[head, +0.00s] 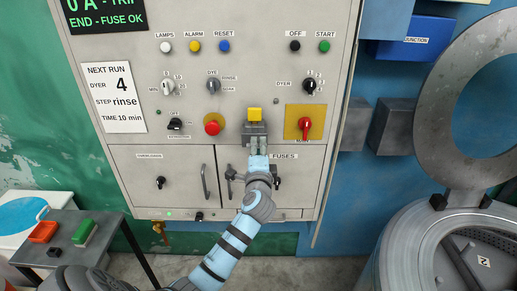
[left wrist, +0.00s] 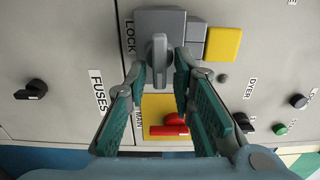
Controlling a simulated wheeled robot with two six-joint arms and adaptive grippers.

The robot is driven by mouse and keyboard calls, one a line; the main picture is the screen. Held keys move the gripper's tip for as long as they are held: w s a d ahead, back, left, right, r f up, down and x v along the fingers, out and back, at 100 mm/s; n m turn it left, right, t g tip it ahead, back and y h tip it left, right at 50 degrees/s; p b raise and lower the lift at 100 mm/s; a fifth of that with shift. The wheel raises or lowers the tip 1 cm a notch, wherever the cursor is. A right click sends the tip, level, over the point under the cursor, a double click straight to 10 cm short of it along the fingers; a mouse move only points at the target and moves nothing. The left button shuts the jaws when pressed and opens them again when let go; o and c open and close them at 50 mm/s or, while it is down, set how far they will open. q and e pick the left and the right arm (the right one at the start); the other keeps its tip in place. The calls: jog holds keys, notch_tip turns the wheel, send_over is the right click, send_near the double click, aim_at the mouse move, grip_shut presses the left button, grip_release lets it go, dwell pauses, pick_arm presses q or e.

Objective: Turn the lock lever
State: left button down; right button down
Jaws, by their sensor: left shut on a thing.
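The lock is a grey box (head: 255,128) on the front of the grey cabinet, just under a yellow block (head: 254,114). In the left wrist view the box (left wrist: 145,22) carries the label LOCK and a grey lever (left wrist: 158,50). The lever points along the camera's line between my fingers. My left gripper (head: 258,146) reaches up to the lock from below. In the left wrist view its fingertips (left wrist: 160,70) are on both sides of the lever's end, shut on it. In the head view the gripper hides most of the lever. My right gripper is not in view.
A red MAIN switch on a yellow plate (head: 304,122) is close right of the lock. A red push button (head: 212,125) is to the left. The FUSES door (head: 298,190) is below. An open drum (head: 430,245) stands at right, a small table (head: 75,235) at left.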

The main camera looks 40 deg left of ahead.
pick_arm(q)
jog(key=shift+f, duration=0.2)
dwell(0.3)
jog(key=c, duration=1.7)
grip_release()
jog(key=shift+r, duration=0.1)
jog(key=v, duration=1.2)
jog(key=shift+d, duration=0.1)
